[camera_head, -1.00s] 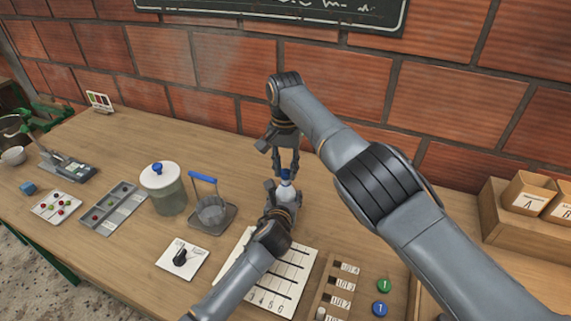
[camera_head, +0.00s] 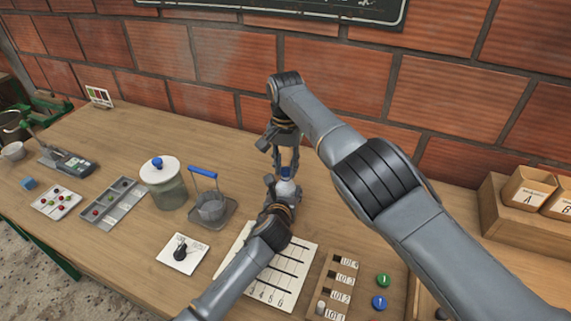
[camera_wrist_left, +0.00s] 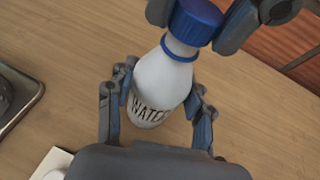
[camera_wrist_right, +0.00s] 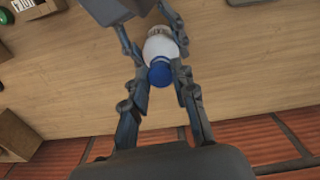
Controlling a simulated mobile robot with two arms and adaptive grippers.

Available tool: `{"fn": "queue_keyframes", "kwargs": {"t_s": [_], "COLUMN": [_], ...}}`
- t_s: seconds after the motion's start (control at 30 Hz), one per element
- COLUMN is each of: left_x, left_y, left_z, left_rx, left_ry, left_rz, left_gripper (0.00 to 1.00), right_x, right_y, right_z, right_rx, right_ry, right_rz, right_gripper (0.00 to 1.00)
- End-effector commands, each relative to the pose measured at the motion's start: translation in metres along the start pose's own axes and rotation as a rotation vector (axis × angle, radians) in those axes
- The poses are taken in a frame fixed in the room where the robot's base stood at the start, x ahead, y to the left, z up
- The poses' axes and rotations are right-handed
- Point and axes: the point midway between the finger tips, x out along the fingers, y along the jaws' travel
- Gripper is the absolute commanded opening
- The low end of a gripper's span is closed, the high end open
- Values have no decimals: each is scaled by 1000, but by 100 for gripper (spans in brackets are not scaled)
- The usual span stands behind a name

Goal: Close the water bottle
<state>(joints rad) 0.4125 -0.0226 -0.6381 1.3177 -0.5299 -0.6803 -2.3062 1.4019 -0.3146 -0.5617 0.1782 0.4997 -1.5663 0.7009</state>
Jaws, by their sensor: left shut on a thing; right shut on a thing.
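The white water bottle (camera_wrist_left: 158,85) stands upright in my left gripper (camera_wrist_left: 165,88), whose fingers are shut around its body. The bottle also shows in the head view (camera_head: 287,188), above the wooden bench. A blue cap (camera_wrist_left: 198,20) is at the top of the bottle, right over a blue ring on its neck. My right gripper (camera_wrist_right: 161,76) comes from above and is shut on the cap, which shows between its fingers in the right wrist view (camera_wrist_right: 160,73). I cannot tell whether the cap is tight. In the head view the right gripper (camera_head: 287,160) is directly above the left one (camera_head: 283,192).
The brick wall (camera_head: 235,75) rises behind the bench.

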Motion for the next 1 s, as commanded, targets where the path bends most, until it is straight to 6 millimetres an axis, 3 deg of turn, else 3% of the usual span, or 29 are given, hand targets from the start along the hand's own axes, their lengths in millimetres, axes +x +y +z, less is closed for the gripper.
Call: {"fn": "queue_keyframes", "kwargs": {"t_s": [0.33, 0.7, 1.0], "left_x": [0, 0, 0], "left_y": [0, 0, 1], "left_z": [-2, -2, -3], "left_rx": [-1, -2, -2], "left_ry": [4, 5, 6], "left_rz": [0, 1, 3], "left_gripper": [0, 0, 0], "right_x": [5, 6, 5], "right_y": [0, -2, 0], "right_z": [1, 2, 2], "right_rx": [17, 521, 569], "right_ry": [-1, -3, -2], "right_rz": [1, 0, 4], "right_gripper": [17, 18, 17]}}
